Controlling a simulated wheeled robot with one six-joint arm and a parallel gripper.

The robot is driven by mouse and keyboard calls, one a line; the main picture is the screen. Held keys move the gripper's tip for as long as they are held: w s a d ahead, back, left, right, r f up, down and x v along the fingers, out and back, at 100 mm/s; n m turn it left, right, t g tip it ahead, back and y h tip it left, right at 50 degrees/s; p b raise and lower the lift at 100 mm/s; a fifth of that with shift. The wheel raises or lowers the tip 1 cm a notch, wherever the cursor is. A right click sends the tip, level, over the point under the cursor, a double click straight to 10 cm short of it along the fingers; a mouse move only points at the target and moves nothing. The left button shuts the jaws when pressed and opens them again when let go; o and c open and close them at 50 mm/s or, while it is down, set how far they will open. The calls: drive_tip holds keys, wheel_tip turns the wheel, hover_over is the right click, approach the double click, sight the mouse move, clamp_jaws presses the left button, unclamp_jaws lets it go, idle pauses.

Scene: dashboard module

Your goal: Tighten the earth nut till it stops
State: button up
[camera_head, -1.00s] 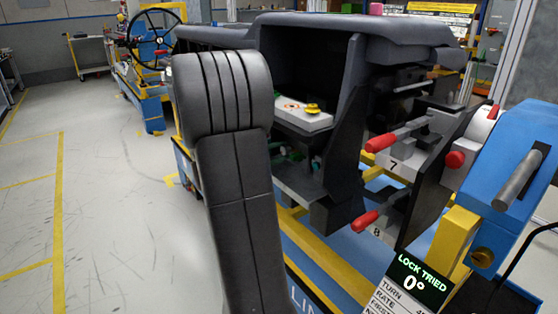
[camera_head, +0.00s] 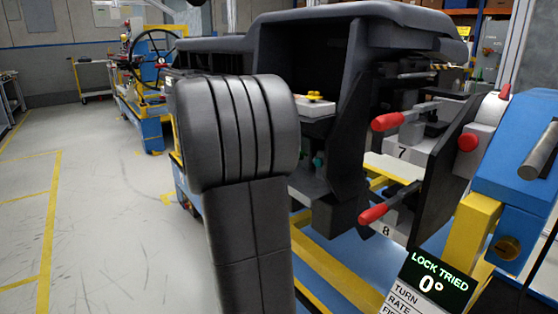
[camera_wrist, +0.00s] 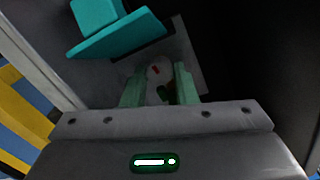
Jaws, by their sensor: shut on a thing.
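In the wrist view my gripper (camera_wrist: 160,86) has its two pale green fingers on either side of a small part, which I take to be the earth nut (camera_wrist: 163,94). It is dark and mostly hidden between the fingers. Just beyond it is a round pale disc (camera_wrist: 158,70) with a red mark.
A teal block (camera_wrist: 120,38) sits close beside the fingers in the wrist view. The dark dashboard module (camera_head: 340,30) overhangs the work area. Red-handled clamps marked 7 (camera_head: 388,122) and 8 (camera_head: 373,214) stick out at right. Open floor (camera_head: 90,220) lies to the left.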

drive_tip(key=shift+f+m+b, duration=0.2)
drive_tip(key=shift+m+b, duration=0.2)
drive_tip(key=shift+m, duration=0.1)
drive_tip(key=shift+r, duration=0.1)
drive_tip(key=o, duration=0.7)
drive_tip(key=p+v, duration=0.3)
drive_tip(key=v, duration=1.1)
drive_tip(key=shift+w, duration=0.1)
drive_tip(key=b+x, duration=0.3)
drive_tip(key=x, duration=1.1)
